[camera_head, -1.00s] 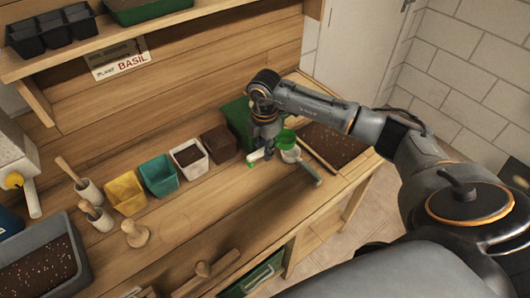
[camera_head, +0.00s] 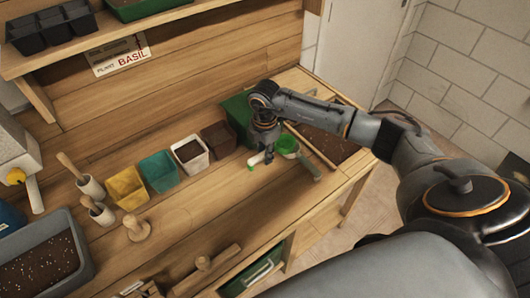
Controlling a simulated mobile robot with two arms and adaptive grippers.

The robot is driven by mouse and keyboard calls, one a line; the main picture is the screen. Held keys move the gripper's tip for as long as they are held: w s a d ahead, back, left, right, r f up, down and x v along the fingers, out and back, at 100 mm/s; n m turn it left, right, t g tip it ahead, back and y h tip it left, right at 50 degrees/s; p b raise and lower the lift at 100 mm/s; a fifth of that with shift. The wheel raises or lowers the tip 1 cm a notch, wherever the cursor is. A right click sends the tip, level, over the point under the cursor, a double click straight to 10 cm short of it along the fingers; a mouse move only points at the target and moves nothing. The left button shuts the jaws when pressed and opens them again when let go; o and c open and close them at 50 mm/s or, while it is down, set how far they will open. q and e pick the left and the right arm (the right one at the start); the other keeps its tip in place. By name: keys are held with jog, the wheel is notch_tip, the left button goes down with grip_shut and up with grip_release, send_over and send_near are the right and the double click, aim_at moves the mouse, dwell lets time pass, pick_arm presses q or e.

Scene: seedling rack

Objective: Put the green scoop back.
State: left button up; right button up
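The green scoop (camera_head: 287,143) is at the right part of the bench in the head view. Its round green bowl is right of my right gripper (camera_head: 268,158), and a pale handle with a green end sticks out left of the fingers. My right gripper appears shut around the handle, pointing down, low near the bench top. A pale rounded thing with a grey-green bar (camera_head: 309,167) lies under and beside the bowl; whether they touch I cannot tell. My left gripper is out of view.
A green box (camera_head: 238,112) stands behind my gripper, and a soil tray (camera_head: 330,146) lies to the right. Brown (camera_head: 219,139), white (camera_head: 190,154), teal (camera_head: 159,171) and yellow (camera_head: 126,187) pots stand in a row leftward.

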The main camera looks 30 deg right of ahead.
jog(key=shift+o, duration=1.4)
jog(key=shift+r+p, duration=0.5)
jog(key=shift+r, duration=0.15)
jog(key=shift+w+r+b, duration=0.1)
jog(key=shift+r+b, duration=0.2)
jog(key=shift+r, duration=0.05)
notch_tip(320, 180, up, 11)
jog(key=b, duration=0.3)
jog(key=shift+r, duration=0.15)
